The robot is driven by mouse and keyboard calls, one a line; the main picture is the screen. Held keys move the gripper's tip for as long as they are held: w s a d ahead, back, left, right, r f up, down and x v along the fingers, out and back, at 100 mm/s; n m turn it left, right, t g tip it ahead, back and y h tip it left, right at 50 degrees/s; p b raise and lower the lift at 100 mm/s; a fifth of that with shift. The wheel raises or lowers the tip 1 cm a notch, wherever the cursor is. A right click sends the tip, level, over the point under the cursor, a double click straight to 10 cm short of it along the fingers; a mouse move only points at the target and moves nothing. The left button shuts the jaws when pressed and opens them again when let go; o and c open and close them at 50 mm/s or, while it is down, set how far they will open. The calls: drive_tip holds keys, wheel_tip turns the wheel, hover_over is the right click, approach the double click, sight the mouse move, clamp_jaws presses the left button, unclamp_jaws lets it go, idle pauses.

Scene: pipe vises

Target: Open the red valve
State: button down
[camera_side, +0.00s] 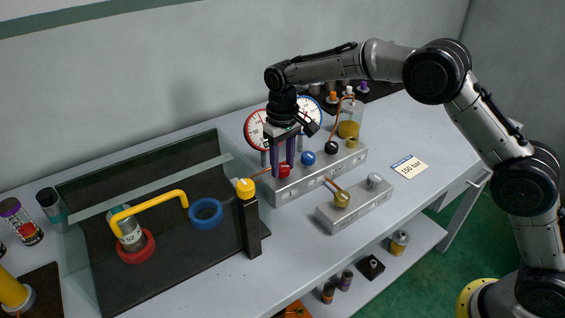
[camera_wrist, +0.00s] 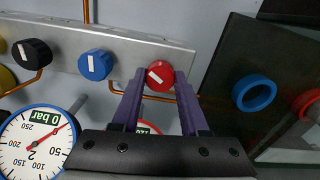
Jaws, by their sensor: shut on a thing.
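The red valve (camera_wrist: 160,75) is a round knob with a white mark on the grey manifold block (camera_wrist: 125,43). My gripper (camera_wrist: 160,87) has purple fingers, one on each side of the red valve, and is shut on it. In the side view my gripper (camera_side: 283,170) points down from above, and the red valve (camera_side: 284,171) shows between and below the fingertips. The white mark on the knob runs at a slant in the wrist view. A gauge behind the fingers is mostly hidden.
A blue knob (camera_wrist: 96,64) and a black knob (camera_wrist: 32,53) sit beside the red valve. A gauge (camera_wrist: 40,142) reads 0 bar. A "150 bar" card (camera_side: 409,167) lies on the table. A dark tray with a yellow handle (camera_side: 148,207) and blue ring (camera_side: 206,212) is left.

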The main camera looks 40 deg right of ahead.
sight(283, 166)
drive_tip(key=n, duration=0.5)
drive_tip(key=shift+r, duration=0.1)
idle(0.4)
drive_tip(key=shift+c, duration=2.1)
unclamp_jaws()
wheel_tip(283, 166, up, 14)
